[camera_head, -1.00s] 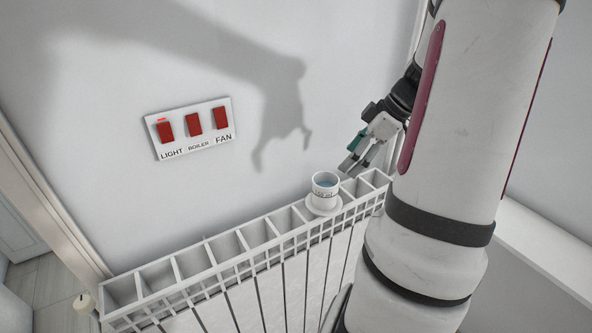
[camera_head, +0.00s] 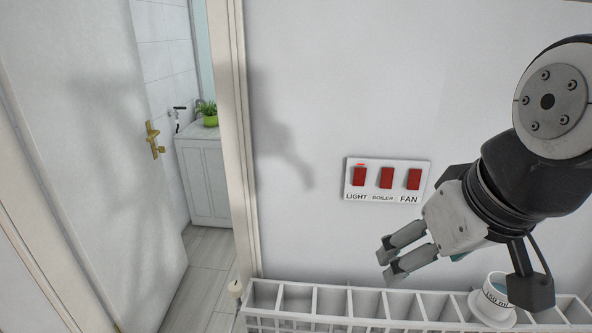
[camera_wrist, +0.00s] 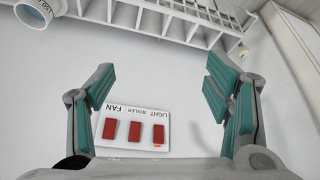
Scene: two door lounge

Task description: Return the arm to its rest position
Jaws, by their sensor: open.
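My gripper (camera_head: 389,263) is open and empty in the head view. My arm reaches in from the right of the head view. The panel also shows in the wrist view (camera_wrist: 122,147), upside down, with its three red switches marked LIGHT, BOILER and FAN. A small red light shows above the LIGHT switch.
A white radiator (camera_head: 335,303) runs along the wall below my gripper. A white cup (camera_head: 494,291) marked 150 ml stands on it, partly behind my arm.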

